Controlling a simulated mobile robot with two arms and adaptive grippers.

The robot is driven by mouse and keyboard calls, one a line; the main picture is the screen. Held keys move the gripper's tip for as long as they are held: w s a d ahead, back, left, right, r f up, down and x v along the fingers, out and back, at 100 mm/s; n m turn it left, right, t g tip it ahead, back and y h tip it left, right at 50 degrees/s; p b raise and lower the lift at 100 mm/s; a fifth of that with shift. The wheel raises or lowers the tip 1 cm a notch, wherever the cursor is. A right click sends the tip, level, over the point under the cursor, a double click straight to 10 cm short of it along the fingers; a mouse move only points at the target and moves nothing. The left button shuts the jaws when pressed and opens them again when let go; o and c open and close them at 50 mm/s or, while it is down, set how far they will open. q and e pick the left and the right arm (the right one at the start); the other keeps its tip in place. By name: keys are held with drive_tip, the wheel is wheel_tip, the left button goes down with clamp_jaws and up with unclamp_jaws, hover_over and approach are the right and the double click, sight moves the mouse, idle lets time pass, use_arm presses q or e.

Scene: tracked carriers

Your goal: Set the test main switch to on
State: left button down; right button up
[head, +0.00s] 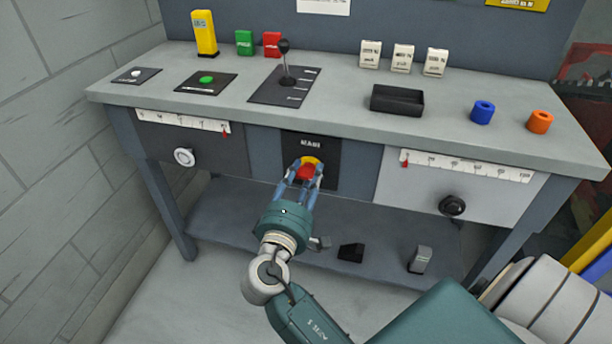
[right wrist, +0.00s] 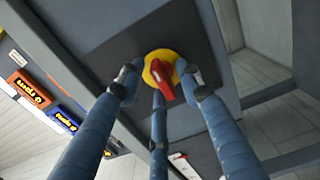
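The main switch (head: 308,168) is a red rotary handle on a yellow round base, on a dark panel (head: 317,144) in the front of the bench, under the word MAIN. My right gripper (head: 303,176) is in front of it and partly hides it. In the right wrist view the switch's red handle (right wrist: 164,84) stands tilted on its yellow disc. The three blue fingers of the right gripper (right wrist: 160,86) are spread around the handle, with visible gaps to it at left and right. Whether the middle finger touches it I cannot tell. My left gripper is not in view.
The bench top (head: 340,108) carries a lever (head: 285,65), a green button (head: 206,79), a black tray (head: 397,100) and blue (head: 482,112) and orange (head: 540,121) rings. Drawers with scales flank the panel. A lower shelf (head: 235,215) lies below the switch.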

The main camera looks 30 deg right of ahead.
drive_tip(key=v, duration=0.7)
drive_tip(key=shift+s+a, duration=0.15)
drive_tip(key=shift+s, duration=0.05)
